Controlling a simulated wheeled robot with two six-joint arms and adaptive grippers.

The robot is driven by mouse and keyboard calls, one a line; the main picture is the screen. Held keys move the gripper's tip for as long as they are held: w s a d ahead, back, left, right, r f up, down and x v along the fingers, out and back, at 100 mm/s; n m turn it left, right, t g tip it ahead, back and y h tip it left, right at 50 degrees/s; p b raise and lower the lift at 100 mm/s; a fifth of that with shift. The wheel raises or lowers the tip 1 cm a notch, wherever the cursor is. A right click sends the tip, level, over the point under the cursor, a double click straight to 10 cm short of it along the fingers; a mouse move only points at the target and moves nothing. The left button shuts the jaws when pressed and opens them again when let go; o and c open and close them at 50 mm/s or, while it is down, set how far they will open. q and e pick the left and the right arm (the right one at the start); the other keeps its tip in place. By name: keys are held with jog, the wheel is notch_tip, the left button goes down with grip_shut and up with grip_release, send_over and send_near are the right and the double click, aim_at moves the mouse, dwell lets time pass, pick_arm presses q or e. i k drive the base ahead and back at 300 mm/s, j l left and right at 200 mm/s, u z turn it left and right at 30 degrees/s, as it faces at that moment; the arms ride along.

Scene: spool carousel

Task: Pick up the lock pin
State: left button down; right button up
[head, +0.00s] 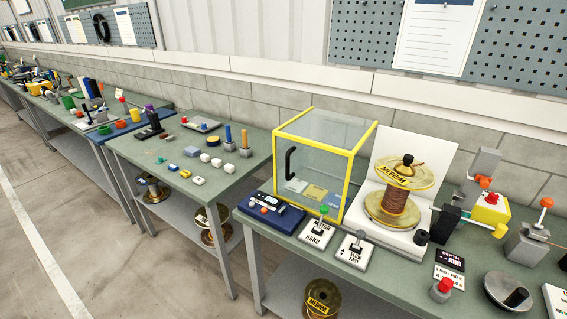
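I cannot make out with certainty which item is the lock pin. A spool (401,203) with yellowish see-through flanges marked MEDIUM and brown wire stands upright before a white back panel (437,158). A black knob (407,160) sits on top at its centre. A small black cylinder (421,237) lies low at the right of the spool. Neither of my grippers is in view.
A yellow-framed clear box (325,150) with a black handle stands left of the spool. Two lever switches, MOTOR/HAND (318,232) and SLOW/FAST (354,250), sit in front. A red button (441,289) and a round grey dish (508,291) are at right. More benches run left.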

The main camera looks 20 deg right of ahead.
aim_at(445, 284)
jog(key=l+z, duration=0.1)
jog(key=z, duration=0.3)
jog(key=k+l+z, duration=0.1)
jog(key=z, duration=0.35)
jog(key=l+z, duration=0.15)
jog(key=z, duration=0.25)
jog(key=l+z, duration=0.15)
jog(key=z, duration=0.25)
jog(key=j+z, duration=0.45)
jog(key=j, duration=1.85)
jog(key=k, duration=0.05)
